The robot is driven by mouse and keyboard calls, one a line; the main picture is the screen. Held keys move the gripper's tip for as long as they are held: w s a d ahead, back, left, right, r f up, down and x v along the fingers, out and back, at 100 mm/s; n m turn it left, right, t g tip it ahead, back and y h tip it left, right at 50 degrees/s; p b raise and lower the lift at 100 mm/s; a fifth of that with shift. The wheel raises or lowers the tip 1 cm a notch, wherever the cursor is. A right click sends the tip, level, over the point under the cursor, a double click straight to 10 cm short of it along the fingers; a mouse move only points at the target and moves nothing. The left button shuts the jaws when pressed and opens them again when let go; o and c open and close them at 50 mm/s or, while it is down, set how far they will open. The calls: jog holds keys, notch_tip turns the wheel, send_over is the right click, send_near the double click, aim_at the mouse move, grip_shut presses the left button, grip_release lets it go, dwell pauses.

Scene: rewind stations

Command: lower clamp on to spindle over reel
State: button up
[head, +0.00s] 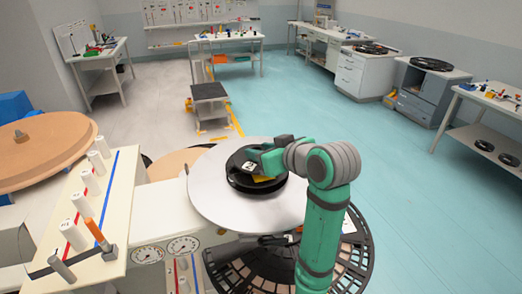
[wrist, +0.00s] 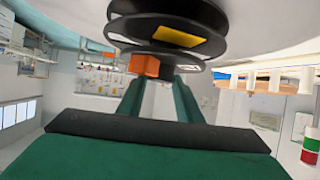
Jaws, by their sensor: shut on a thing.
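A black reel (head: 238,183) lies on the round silver platter (head: 210,205) in the head view. It also shows at the top of the wrist view (wrist: 190,15), with a yellow label. A dark disc-shaped clamp (wrist: 125,55) with an orange block is at the fingertips in the wrist view, right against or just over the reel. I cannot tell whether they touch. My gripper (wrist: 158,88) is shut on the clamp. In the head view my gripper (head: 266,157) is over the reel, its fingers partly hidden. The spindle is hidden under the clamp and reel.
A cream control panel (head: 135,200) with white knobs and an orange-handled lever stands left of the platter. A large brown disc (head: 45,140) is at far left. A dark slotted wheel (head: 350,260) lies below the platter at right. The teal floor behind is mostly clear.

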jog(key=o, duration=1.3)
jog(key=shift+d+r, duration=0.1)
jog(key=shift+r, duration=0.05)
jog(key=v, duration=1.1)
jog(key=shift+s+d, duration=0.1)
jog(key=shift+s, duration=0.3)
jog(key=shift+r, duration=0.1)
